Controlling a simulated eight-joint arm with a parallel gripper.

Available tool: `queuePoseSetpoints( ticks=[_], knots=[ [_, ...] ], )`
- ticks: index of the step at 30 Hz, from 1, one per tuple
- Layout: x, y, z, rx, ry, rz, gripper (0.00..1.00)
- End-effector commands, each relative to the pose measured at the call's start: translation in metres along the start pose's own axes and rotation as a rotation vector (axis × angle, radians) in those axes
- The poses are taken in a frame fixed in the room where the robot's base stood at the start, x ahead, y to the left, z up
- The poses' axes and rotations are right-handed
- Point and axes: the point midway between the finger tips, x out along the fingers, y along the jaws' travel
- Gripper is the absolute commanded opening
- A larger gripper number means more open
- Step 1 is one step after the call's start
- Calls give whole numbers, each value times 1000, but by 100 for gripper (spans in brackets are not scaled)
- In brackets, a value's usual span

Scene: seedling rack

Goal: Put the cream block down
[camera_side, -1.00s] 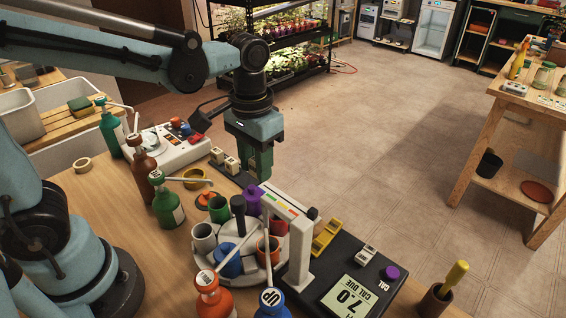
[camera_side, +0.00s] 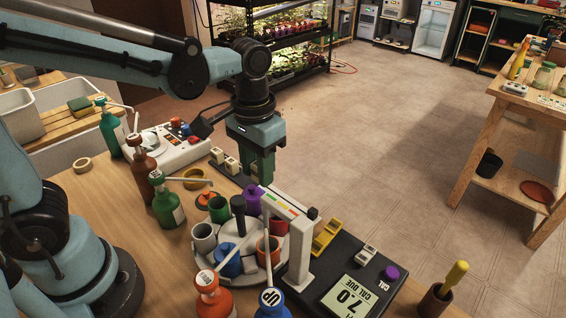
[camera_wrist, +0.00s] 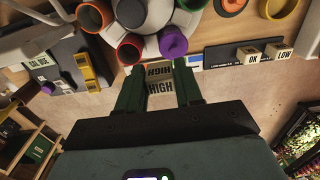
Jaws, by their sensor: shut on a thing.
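My gripper (camera_side: 262,180) points down just behind the purple cup and the white arm of the meter in the side view. In the wrist view my gripper (camera_wrist: 160,90) is shut on a cream block (camera_wrist: 160,87) marked HIGH, with a green finger on each side of it. The block is hidden in the side view. Two other cream blocks, marked OK (camera_wrist: 252,54) and LOW (camera_wrist: 283,50), sit on a dark strip (camera_wrist: 222,56) to the right of the held block. I cannot tell whether the held block touches anything beneath it.
A round carousel with coloured cups, including a purple cup (camera_side: 252,198), stands close in front of my gripper. The white meter arm (camera_side: 298,245) rises beside it. Pump bottles, such as the green bottle (camera_side: 165,205), stand at left. The tabletop edge lies just behind my gripper.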

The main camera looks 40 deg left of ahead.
Motion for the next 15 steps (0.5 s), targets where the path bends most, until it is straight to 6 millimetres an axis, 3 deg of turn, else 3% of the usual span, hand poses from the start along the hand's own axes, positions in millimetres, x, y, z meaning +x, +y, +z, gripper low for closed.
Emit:
queuePoseSetpoints(
  ticks=[8, 15],
  knots=[
    [2, -4, -2, -2, 0, 0, 7],
    [27, -42, -21, -8, 0, 0, 7]
  ],
)
